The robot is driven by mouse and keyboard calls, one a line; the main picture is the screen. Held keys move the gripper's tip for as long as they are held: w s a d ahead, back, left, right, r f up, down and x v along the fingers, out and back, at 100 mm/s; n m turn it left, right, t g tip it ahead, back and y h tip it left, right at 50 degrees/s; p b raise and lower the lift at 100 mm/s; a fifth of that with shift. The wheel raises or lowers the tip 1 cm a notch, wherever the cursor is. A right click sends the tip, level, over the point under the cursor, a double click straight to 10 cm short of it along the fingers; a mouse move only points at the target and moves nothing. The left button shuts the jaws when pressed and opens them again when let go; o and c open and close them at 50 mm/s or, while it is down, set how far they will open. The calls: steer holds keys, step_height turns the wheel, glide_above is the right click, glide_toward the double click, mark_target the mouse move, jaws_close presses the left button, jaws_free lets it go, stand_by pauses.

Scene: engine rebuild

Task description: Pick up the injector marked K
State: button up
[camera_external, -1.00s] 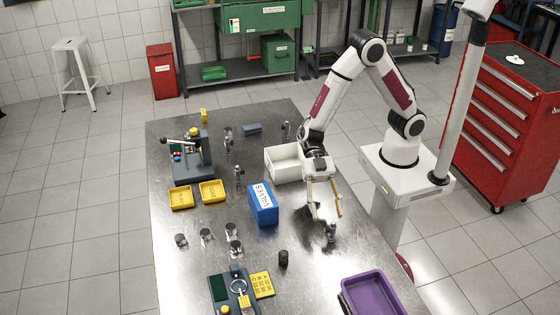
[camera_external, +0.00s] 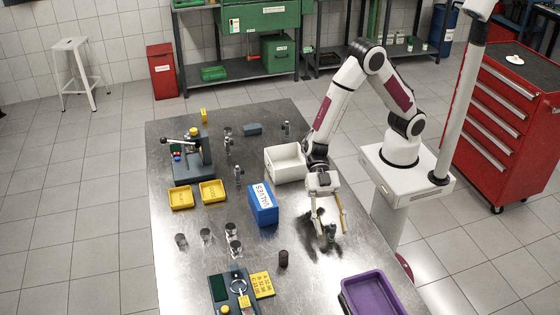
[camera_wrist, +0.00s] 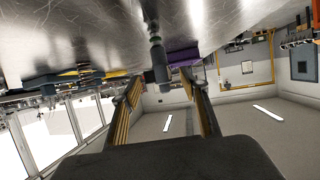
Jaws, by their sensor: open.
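A small grey injector (camera_external: 331,232) stands on the metal table near its right side. It also shows in the wrist view (camera_wrist: 159,62), as a dark cylinder between and beyond my fingertips. My gripper (camera_external: 332,220) is open, with its fingers pointing down close around the injector's spot; the wrist view shows the open fingers (camera_wrist: 160,84) too. I cannot tell whether a finger touches it. Other similar injectors stand farther back: one (camera_external: 228,146), one (camera_external: 238,173) and one (camera_external: 286,129). No letter marking is legible on any of them.
A blue box marked VALVES (camera_external: 263,205) and a white bin (camera_external: 270,168) stand left of my gripper. A dark brown cylinder (camera_external: 283,258) and a purple tray (camera_external: 347,296) are nearer the camera. Yellow trays (camera_external: 181,205) and several pistons (camera_external: 206,235) are farther left.

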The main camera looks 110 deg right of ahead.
steer(key=c, duration=1.2)
steer(key=shift+r, duration=0.1)
steer(key=shift+r, duration=4.95)
